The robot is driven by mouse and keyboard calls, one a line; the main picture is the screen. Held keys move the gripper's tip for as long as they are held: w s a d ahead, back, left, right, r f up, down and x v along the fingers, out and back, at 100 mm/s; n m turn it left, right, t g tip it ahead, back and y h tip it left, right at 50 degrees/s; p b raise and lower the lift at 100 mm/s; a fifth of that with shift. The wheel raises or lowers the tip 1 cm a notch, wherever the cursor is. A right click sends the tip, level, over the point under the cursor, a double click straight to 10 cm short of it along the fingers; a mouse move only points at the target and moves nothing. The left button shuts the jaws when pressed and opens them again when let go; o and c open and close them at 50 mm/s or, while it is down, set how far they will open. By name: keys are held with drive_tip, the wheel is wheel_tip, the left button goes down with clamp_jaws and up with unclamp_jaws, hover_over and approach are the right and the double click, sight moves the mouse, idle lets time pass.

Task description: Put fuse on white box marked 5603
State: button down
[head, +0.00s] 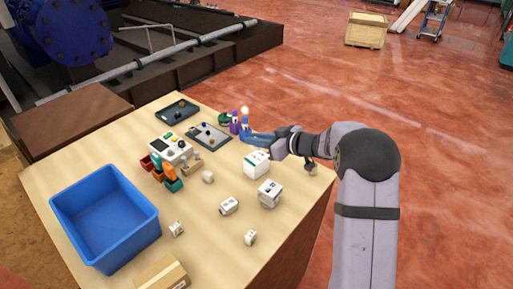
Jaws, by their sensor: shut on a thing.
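My gripper (250,137), with blue fingers, reaches left over the back right of the table. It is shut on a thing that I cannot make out. A white box (257,163) with green on it stands just below and in front of the fingers. Another white box (269,193) with dark markings stands nearer. Smaller white blocks lie further forward, one at the middle (228,206) and one near the front right (250,237). The number 5603 is too small to read on any of them. I cannot identify the fuse for sure.
A purple bottle-like thing (235,123) and a blue one (245,123) stand close by the fingertips. Dark trays (177,110) lie at the back. A white device (171,150) with coloured bins stands mid-left. A blue crate (105,212) fills the left front. A cardboard box (163,273) lies in front.

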sight(260, 149)
drive_tip(key=shift+f+p, duration=0.3)
drive_tip(key=shift+f, duration=1.6)
drive_tip(key=shift+f, duration=0.2)
drive_tip(key=c, duration=1.7)
unclamp_jaws()
drive_tip(key=shift+r, duration=0.1)
drive_tip(key=shift+r, duration=0.2)
drive_tip(key=shift+s+d, duration=0.2)
drive_tip(key=shift+d, duration=0.1)
drive_tip(key=b+v, duration=0.3)
drive_tip(key=v, duration=0.8)
drive_tip(key=shift+s+r, duration=0.15)
